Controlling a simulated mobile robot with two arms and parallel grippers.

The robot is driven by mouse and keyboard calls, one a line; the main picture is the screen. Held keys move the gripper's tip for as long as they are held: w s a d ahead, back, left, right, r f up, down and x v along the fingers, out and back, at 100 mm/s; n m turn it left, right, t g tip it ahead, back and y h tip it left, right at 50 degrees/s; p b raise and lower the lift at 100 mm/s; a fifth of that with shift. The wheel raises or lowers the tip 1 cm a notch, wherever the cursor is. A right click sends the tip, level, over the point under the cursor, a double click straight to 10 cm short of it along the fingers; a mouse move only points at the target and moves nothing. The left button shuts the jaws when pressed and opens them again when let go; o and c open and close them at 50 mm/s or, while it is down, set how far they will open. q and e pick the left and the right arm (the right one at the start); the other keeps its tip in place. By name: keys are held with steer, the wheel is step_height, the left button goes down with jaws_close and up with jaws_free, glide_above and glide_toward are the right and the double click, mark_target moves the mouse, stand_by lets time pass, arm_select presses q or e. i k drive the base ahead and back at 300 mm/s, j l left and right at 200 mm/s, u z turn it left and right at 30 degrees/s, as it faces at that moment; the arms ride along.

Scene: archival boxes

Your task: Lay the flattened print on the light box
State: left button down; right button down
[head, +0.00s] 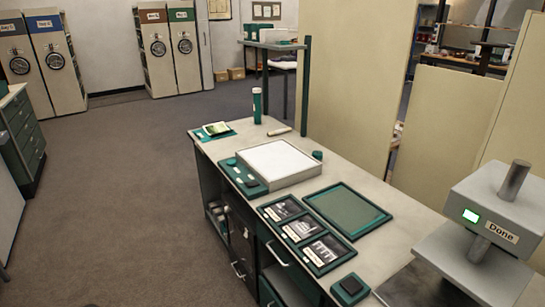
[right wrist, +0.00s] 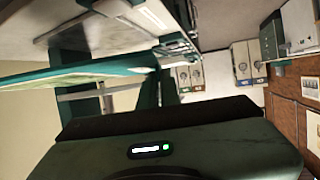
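The light box (head: 277,161) is a low box with a bare, bright white top, lying on the long bench in the head view. I cannot pick out the flattened print for certain. The grey press (head: 495,212) at the right has a lit green display and a "Done" label; whatever lies between its plates is hidden. Neither gripper shows in the head view. In the right wrist view a dark green housing (right wrist: 165,150) with a small lit display, seemingly part of my right gripper, fills the bottom.
On the bench (head: 395,235) are three dark pictures in green frames (head: 300,229), an empty-looking green tray (head: 347,209), a green tray with dark items (head: 243,175), a green cylinder (head: 257,105) and a small green block (head: 350,288). Open carpet (head: 125,190) lies left of the bench.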

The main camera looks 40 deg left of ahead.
mark_target(278, 157)
steer(key=i+j+u, duration=0.35)
steer(key=i+j, duration=0.2)
steer(key=j, duration=0.35)
steer(key=i+j+u, duration=0.4)
steer(key=i+j, duration=0.25)
steer(key=i+j+u, duration=0.35)
steer(key=i+j, duration=0.3)
steer(key=i, duration=0.05)
